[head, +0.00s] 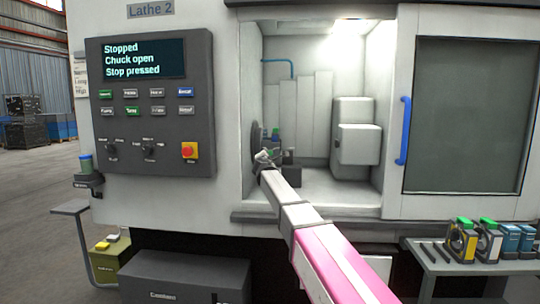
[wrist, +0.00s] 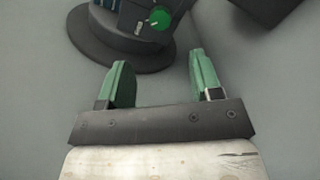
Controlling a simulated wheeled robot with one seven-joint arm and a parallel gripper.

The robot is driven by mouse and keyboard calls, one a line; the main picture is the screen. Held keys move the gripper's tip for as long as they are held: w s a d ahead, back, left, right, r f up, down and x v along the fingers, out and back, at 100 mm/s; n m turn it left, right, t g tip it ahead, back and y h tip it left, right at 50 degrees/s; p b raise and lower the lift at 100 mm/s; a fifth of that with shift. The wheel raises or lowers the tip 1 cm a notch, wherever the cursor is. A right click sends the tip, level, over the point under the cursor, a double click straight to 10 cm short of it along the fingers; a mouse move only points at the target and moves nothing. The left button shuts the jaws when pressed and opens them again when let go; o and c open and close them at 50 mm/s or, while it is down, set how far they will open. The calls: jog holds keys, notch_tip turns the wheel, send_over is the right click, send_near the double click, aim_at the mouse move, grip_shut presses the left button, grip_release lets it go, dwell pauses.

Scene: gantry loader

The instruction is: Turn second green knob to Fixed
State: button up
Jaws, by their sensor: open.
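In the wrist view a round green knob (wrist: 158,20) sits on the face of a dark block (wrist: 133,14). The block stands on a round dark base (wrist: 120,45). Small pale marks lie around the knob, too small to read. My gripper (wrist: 160,60) is open and empty, its two green-padded fingers apart, and the knob is beyond the gap between the tips, not touched. In the head view my gripper (head: 264,158) is inside the lathe's open chamber, near small green-topped parts (head: 276,132). I cannot tell which green knob is the second.
The chamber's left wall and chuck (head: 255,135) are close beside my gripper. A pale box-shaped unit (head: 358,144) stands to the right. The control panel (head: 150,100) reads Stopped, Chuck open, Stop pressed. The chamber's middle floor looks clear. A side table (head: 440,262) holds several parts.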

aim_at(270, 153)
jog(key=w, duration=1)
jog(key=shift+w+d, duration=0.1)
jog(key=shift+d, duration=0.05)
jog(key=c, duration=0.9)
